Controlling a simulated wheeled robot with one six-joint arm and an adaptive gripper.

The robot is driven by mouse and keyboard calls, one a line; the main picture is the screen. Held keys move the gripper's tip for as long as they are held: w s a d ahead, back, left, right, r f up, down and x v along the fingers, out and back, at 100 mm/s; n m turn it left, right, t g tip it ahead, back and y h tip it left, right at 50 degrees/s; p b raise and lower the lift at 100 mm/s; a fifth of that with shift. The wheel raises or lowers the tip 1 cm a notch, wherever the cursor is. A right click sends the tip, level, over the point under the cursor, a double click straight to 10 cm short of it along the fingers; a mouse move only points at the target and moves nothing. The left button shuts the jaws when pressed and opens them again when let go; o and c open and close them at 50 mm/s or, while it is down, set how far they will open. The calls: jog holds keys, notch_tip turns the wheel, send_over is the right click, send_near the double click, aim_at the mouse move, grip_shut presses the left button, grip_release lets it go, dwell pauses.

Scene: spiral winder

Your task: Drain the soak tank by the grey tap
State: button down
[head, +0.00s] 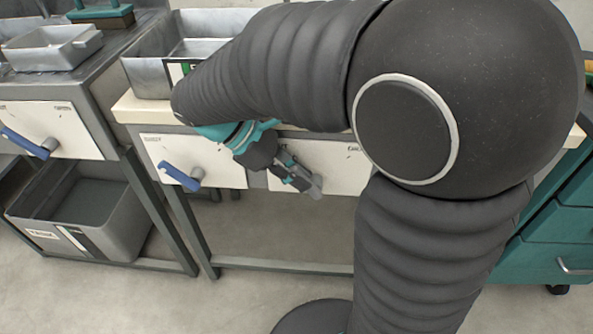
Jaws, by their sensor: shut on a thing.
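My gripper (301,182) is at the white front panel (340,165) on the right part of the middle bench. It is shut on the grey tap (317,189), of which only a small grey part shows beside the fingertips. The fingers and my arm hide the rest, so the angle of its handle cannot be told. A metal tank (148,75) stands on the bench above, partly hidden by my arm. I cannot tell whether it is the soak tank, and no liquid level is clear.
A blue-handled tap (180,176) is on the panel left of my gripper. Another blue-handled tap (28,143) is on the left bench. A grey bin (85,215) sits on the shelf below. Teal drawers (553,245) stand at right. Floor under the middle bench is clear.

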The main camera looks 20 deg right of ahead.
jog(key=shift+d, duration=0.1)
jog(key=c, duration=1.4)
grip_release()
jog(key=shift+a, duration=0.2)
jog(key=v, duration=1.2)
jog(key=shift+w, duration=0.1)
